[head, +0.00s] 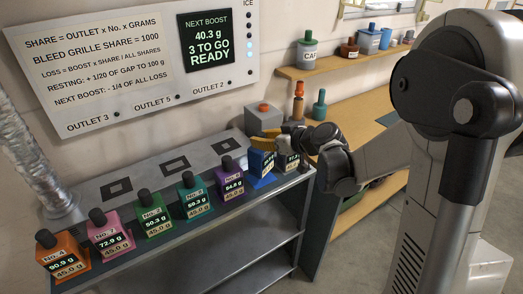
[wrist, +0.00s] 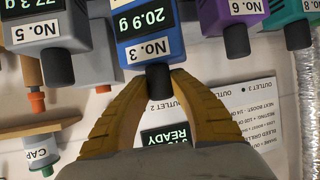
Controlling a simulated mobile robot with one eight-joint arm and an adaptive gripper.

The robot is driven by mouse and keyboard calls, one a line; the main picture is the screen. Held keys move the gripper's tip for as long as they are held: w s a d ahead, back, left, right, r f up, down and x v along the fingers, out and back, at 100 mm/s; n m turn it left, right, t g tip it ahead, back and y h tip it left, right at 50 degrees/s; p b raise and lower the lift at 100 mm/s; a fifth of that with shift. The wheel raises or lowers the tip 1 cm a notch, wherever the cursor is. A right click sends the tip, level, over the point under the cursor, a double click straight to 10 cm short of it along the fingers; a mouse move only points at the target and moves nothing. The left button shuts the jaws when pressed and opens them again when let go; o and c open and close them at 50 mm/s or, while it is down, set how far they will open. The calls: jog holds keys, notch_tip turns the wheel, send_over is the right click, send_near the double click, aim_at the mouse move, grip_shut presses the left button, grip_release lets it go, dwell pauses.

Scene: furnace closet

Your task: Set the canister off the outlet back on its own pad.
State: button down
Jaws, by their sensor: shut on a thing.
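The blue canister No. 3 (head: 261,163) is at the right part of the front row on the metal bench. It also shows in the wrist view (wrist: 150,22), its display reading 20.9 g. My gripper (wrist: 160,76) has its yellow fingers shut around the black knob of this canister. In the head view, my gripper (head: 262,145) partly covers the canister's top. A blue pad (head: 264,182) shows beneath the canister; I cannot tell whether they touch. The three square outlets (head: 117,188), (head: 175,165), (head: 229,145) behind the row look empty.
The purple canister (head: 229,182) stands close left of the blue one, and grey No. 5 (head: 290,157) close right. Teal (head: 194,197), green (head: 153,213), pink (head: 105,232) and orange (head: 61,254) canisters continue left. A grey block with a red knob (head: 263,117) stands behind. The wall board (head: 130,65) shows READY.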

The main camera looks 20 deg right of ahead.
aim_at(260, 162)
jog(key=shift+f+b, duration=0.7)
jog(key=shift+f, duration=1.05)
jog(key=shift+f, duration=0.2)
jog(key=c, duration=1.2)
grip_release()
jog(key=shift+c, duration=0.2)
jog(key=shift+r, duration=0.1)
